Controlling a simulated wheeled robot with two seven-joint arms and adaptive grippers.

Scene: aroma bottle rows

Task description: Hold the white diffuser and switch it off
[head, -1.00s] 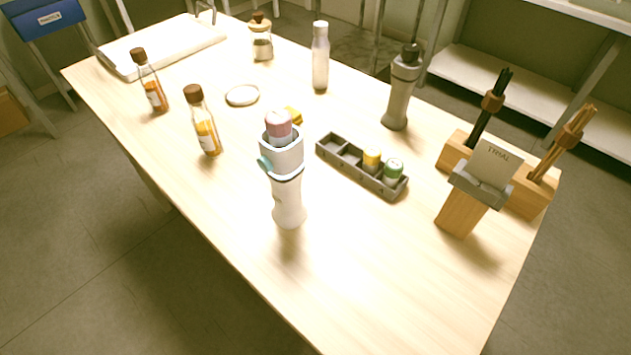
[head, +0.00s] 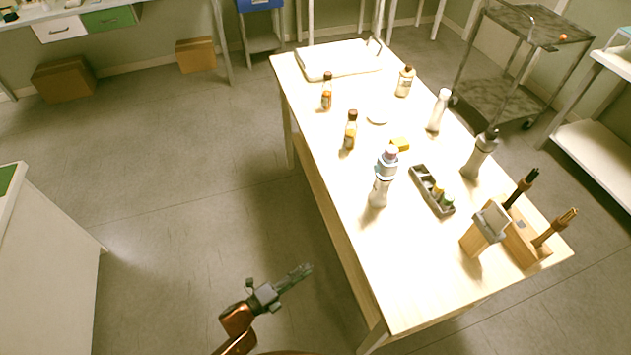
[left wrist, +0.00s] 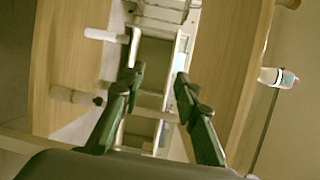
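The white diffuser (head: 379,192) stands upright near the table's left long edge. A pale holder is on its top, with a pinkish cartridge (head: 390,154) in it. Its switch is too small to make out. My left gripper (head: 302,271) is over the floor, left of the table and apart from the diffuser. In the left wrist view my left gripper (left wrist: 160,73) has its two fingers spread with nothing held between them. My right gripper is not in view.
A grey tray (head: 422,178) with small bottles lies right of the diffuser. A grey diffuser (head: 476,162), a white bottle (head: 438,112) and amber bottles (head: 350,132) stand around. A wooden stand (head: 527,249) and a tilted sign (head: 493,218) are near the front right. The table front is bare.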

